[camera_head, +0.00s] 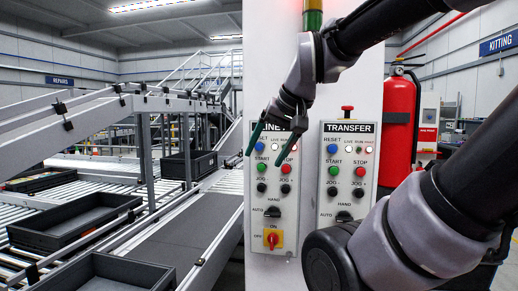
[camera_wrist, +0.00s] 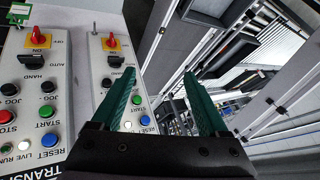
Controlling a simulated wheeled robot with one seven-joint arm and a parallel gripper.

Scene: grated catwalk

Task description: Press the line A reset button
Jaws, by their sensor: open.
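The left control panel (camera_head: 272,190), its label starting "LINE" with the rest hidden by my gripper, has a blue reset button (camera_head: 260,147) at upper left. In the wrist view, upside down, that blue button (camera_wrist: 145,120) shows just right of the left finger. My gripper (camera_head: 263,160) is open and empty in front of this panel's upper part. One finger passes close beside the blue button in the head view; I see no clear contact. In the wrist view the fingers (camera_wrist: 160,75) point toward the panel's edge and open space beyond.
A TRANSFER panel (camera_head: 348,185) with its own blue button (camera_head: 332,149) stands to the right. Nearby are a green start button (camera_head: 260,167), a red stop button (camera_head: 286,169) and a red-yellow switch (camera_head: 273,239). A fire extinguisher (camera_head: 399,130) hangs right; conveyors with dark trays (camera_head: 75,220) lie left.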

